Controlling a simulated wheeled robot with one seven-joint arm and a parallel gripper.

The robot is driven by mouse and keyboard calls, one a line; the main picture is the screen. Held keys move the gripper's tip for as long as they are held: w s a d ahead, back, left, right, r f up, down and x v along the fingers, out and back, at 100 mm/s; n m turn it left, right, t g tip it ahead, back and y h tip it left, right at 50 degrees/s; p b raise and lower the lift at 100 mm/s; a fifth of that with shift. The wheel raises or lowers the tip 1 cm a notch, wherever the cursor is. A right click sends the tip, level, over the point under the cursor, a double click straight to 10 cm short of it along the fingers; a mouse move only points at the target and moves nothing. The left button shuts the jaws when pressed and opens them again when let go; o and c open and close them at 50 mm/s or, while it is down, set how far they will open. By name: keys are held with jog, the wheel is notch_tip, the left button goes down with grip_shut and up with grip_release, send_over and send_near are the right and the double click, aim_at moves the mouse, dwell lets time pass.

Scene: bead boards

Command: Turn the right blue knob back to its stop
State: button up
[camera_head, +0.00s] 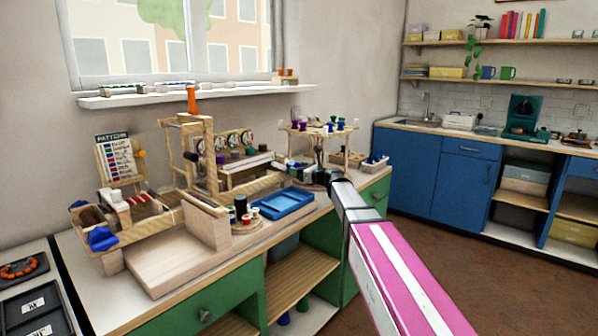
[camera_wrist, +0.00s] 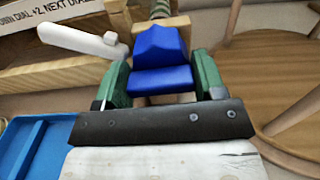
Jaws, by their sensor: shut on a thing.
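A blue knob (camera_wrist: 160,62) with a ridged top sits between the two green fingers of my gripper (camera_wrist: 162,80) in the wrist view. The fingers are shut on its sides. A wooden block (camera_wrist: 176,27) shows just behind the knob. In the head view my arm reaches to the right end of the wooden apparatus (camera_head: 205,160), where my gripper's fingertips and the held knob are too small and covered to make out. Two other blue pieces (camera_head: 102,238) show at the left end of the bench.
A white lever (camera_wrist: 82,40) lies close left of the knob, under a printed wooden strip (camera_wrist: 62,14). A blue tray (camera_head: 284,203) stands in front. A round wooden stand (camera_wrist: 265,70) is close on the right. Spool racks (camera_head: 318,130) stand behind.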

jog(key=n, duration=0.4)
jog(key=shift+n, duration=0.3)
jog(key=n, duration=0.9)
jog(key=shift+s+f+n, duration=0.1)
jog(key=shift+n, duration=1.8)
jog(key=o, duration=0.9)
